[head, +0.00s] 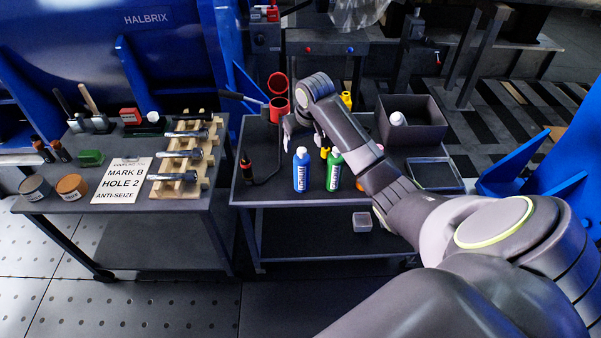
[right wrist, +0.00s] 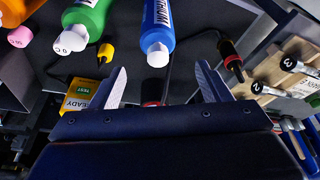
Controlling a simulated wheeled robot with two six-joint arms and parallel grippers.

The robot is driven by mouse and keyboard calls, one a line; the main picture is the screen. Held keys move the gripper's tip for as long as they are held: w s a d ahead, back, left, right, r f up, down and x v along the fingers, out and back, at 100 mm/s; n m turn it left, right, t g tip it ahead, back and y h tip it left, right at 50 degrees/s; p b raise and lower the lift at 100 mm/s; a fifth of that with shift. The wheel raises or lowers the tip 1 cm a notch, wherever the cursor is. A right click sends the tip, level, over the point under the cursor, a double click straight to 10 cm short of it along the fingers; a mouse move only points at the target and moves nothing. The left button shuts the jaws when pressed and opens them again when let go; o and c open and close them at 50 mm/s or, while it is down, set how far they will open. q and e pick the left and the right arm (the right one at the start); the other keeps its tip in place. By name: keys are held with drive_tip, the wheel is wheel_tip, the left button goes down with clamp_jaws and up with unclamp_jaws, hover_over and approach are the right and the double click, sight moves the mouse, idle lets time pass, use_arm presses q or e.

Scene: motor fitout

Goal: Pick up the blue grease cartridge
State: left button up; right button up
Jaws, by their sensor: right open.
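The blue grease cartridge (head: 301,172) stands upright with a white cap on the middle table, left of a green cartridge (head: 334,172). In the right wrist view the blue cartridge (right wrist: 157,22) hangs in from the top edge, its white cap lying between the lines of the two fingers. My right gripper (head: 304,141) is open and empty, over the table just behind and above the cartridge. Its two fingers also show in the right wrist view (right wrist: 160,74), spread apart with nothing between their pads. My left gripper is in neither view.
A red cylinder (head: 279,108), a dark red-banded tool (head: 246,168) and a dark bin (head: 418,132) share the table. An orange item (right wrist: 16,10) with a pink cap is beyond the green cartridge. A yellow READY device (right wrist: 80,97) is nearby. The left table (head: 105,225) holds bolts.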

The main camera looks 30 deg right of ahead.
sight(301, 157)
drive_tip(key=x, duration=0.3)
drive_tip(key=shift+f, duration=0.2)
drive_tip(key=shift+s+b+x, duration=0.15)
drive_tip(key=shift+b+x, duration=0.05)
drive_tip(key=shift+x, duration=1.15)
drive_tip(key=shift+s+b+x, duration=0.15)
drive_tip(key=shift+b+x, duration=0.05)
drive_tip(key=shift+x, duration=1.15)
drive_tip(key=shift+f, duration=0.1)
clamp_jaws()
